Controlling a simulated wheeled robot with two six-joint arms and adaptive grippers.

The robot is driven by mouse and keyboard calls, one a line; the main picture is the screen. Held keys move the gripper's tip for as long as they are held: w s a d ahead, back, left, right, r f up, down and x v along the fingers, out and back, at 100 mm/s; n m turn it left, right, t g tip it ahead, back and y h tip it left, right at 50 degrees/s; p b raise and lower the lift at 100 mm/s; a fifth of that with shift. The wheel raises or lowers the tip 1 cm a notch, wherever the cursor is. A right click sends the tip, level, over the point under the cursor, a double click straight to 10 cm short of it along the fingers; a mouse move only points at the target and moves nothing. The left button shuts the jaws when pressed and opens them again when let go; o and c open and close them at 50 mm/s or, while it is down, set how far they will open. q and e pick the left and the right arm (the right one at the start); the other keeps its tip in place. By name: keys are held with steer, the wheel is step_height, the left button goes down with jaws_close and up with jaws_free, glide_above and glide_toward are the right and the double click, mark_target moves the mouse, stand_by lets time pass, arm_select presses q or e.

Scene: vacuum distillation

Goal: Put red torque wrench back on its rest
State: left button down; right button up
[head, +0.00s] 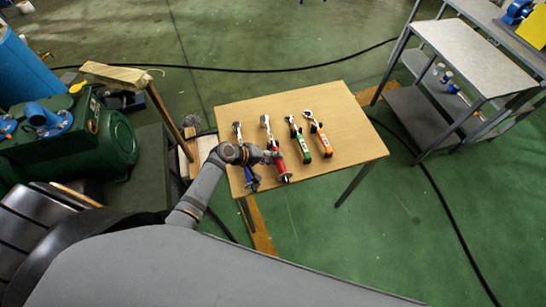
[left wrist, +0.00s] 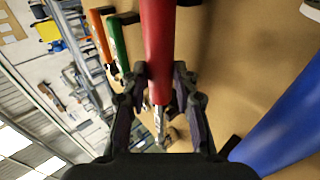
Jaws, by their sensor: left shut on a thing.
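The red torque wrench (head: 281,167) is on or just above the wooden table (head: 349,120), between the blue wrench and the green wrench. Its head points to the back of the table. My left gripper (head: 272,154) is shut on its red handle. In the left wrist view the red handle (left wrist: 158,45) runs between the two fingers (left wrist: 160,88), with the metal shaft beyond them. I cannot tell whether the wrench touches a rest, as the gripper covers part of it. My right gripper is in neither view.
A blue wrench (head: 252,180) lies close to the left. A green wrench (head: 300,145) and an orange wrench (head: 322,139) lie to the right. The right part of the table is clear. A grey metal cart (head: 480,62) stands at the right, and green machinery (head: 95,135) at the left.

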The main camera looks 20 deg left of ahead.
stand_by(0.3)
arm_select(q)
steer(key=c, duration=1)
jaws_free()
steer(key=shift+o, duration=0.2)
steer(key=shift+s+f, duration=0.15)
steer(key=shift+f, duration=0.1)
steer(key=shift+a+r, duration=0.1)
steer(key=v, duration=1.1)
steer(key=shift+a+r, duration=0.1)
steer(key=shift+a, duration=0.1)
steer(key=shift+s+r, duration=0.15)
steer(key=shift+r, duration=0.1)
